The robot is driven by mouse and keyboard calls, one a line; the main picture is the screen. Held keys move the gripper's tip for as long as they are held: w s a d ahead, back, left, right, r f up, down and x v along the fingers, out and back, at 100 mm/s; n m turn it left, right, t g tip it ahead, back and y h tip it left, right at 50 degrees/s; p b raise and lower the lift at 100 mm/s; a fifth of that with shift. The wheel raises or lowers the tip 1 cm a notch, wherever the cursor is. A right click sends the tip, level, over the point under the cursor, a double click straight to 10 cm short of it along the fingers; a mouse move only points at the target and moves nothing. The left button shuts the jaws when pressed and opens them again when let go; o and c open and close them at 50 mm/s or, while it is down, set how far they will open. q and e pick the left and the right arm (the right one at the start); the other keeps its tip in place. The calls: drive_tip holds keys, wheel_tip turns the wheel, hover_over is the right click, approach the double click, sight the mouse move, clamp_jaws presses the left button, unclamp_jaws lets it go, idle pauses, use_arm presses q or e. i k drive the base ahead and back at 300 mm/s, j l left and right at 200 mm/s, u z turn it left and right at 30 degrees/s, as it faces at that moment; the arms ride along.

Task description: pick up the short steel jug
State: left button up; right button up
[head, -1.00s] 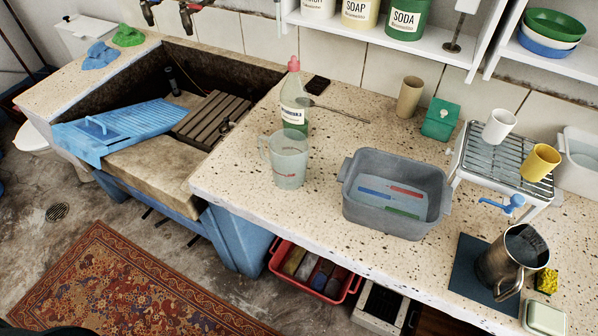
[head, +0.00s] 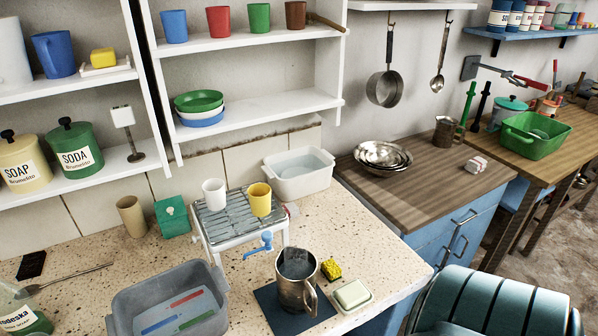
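Two steel jugs show. One steel jug (head: 297,282) stands upright on a dark blue mat (head: 272,308) at the front of the speckled counter, its handle towards the lower right. A smaller-looking steel jug (head: 445,132) stands farther off at the back of the wooden-topped counter, with its handle on the right. It looks like the shorter one, but distance makes their heights hard to compare. Neither of my grippers is in view.
Beside the near jug are a yellow sponge (head: 331,269), a soap dish (head: 352,295) and a grey basin (head: 172,304). Steel bowls (head: 383,157) sit left of the far jug. A ribbed teal object (head: 495,303) fills the lower right. The wooden top's front is bare.

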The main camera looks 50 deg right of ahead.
sight(297, 297)
drive_tip(key=z, duration=1.65)
drive_tip(key=i+j, duration=0.15)
drive_tip(key=i, duration=0.15)
drive_tip(key=i+j, duration=0.15)
drive_tip(key=i+u, duration=0.15)
drive_tip(key=u, duration=1.2)
drive_tip(key=z, duration=1.25)
